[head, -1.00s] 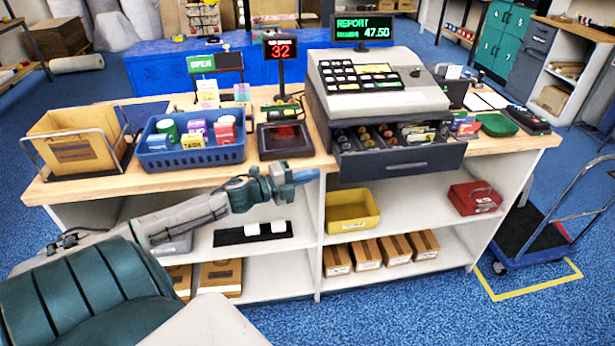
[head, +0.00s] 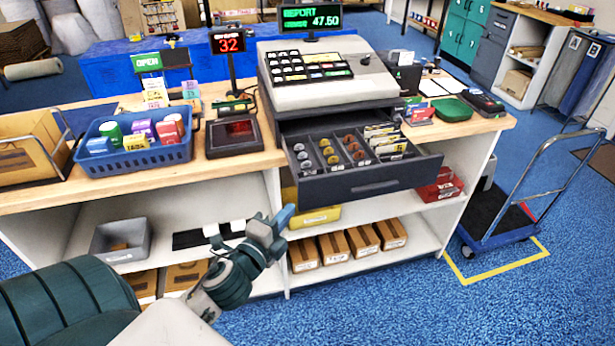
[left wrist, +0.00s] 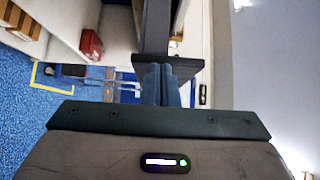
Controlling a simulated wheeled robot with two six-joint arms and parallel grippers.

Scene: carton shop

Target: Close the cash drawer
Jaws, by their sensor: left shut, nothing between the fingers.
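The cash drawer (head: 372,189) is dark grey and stands pulled out from under the cash register (head: 320,75). Coins and notes lie in its compartments. My left gripper (head: 287,217) is shut and empty, in front of the counter, below and to the left of the drawer front. In the left wrist view, the shut fingers (left wrist: 160,84) point toward a dark panel edge (left wrist: 157,40), which looks like the drawer. I cannot tell whether they touch it. My right gripper is not in view.
A blue basket (head: 135,150) and a card reader (head: 233,135) stand on the counter left of the register. Shelves below hold a yellow bin (head: 315,217), a red box (head: 440,187) and several cartons (head: 333,246). A blue trolley (head: 500,228) stands at the right.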

